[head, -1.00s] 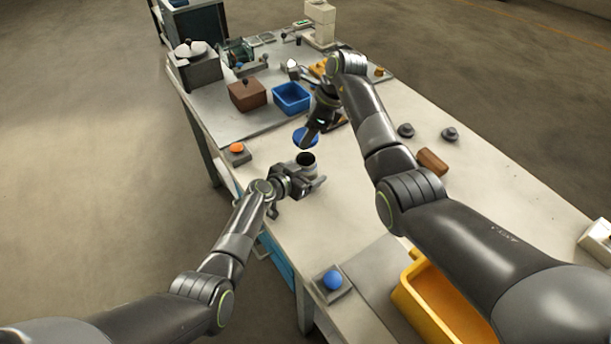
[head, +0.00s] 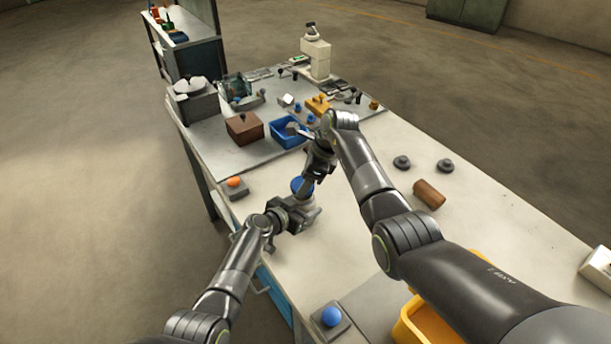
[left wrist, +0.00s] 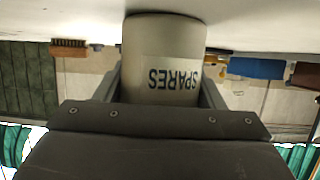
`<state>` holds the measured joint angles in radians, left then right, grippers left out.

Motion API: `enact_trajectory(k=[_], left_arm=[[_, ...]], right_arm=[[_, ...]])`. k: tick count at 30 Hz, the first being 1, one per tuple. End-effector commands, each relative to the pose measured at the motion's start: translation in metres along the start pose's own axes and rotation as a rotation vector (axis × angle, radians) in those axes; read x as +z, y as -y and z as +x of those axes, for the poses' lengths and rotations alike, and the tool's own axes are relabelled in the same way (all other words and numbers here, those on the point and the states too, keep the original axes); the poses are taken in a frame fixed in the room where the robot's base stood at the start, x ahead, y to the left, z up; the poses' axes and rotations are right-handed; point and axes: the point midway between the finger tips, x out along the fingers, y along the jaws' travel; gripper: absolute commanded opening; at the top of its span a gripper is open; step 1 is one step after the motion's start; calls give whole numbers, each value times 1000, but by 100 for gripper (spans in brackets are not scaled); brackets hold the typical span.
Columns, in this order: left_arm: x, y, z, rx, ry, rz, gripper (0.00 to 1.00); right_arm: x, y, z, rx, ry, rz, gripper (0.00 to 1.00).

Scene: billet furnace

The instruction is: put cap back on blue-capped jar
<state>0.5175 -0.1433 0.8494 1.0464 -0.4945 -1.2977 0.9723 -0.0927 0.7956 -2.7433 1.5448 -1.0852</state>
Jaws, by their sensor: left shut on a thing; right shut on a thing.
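The jar, a light grey cylinder, stands on the bench with my left gripper (head: 296,216) shut around its side. In the left wrist view the jar (left wrist: 165,60) shows upside down, labelled SPARES, between the two fingers. The blue cap (head: 300,186) is at the jar's mouth, held from above by my right gripper (head: 308,184), which is shut on it. Whether the cap touches the rim or sits slightly above it I cannot tell. The jar's mouth is hidden in the head view.
An orange button box (head: 235,187) stands left of the jar. A blue bin (head: 287,133) and a brown box (head: 244,128) stand behind. A yellow crate (head: 421,322) is near the front.

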Motion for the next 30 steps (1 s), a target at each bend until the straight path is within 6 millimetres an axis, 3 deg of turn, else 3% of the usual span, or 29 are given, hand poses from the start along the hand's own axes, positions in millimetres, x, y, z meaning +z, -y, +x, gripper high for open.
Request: enact_trajectory(k=[12, 22, 30], left_arm=[[0, 0, 0, -1, 0, 1, 22], [0, 0, 0, -1, 0, 1, 22], [0, 0, 0, -1, 0, 1, 22]], right_arm=[[0, 0, 0, 0, 0, 0, 36], [-6, 0, 15, 1, 0, -1, 36], [-6, 0, 16, 0, 1, -2, 36]])
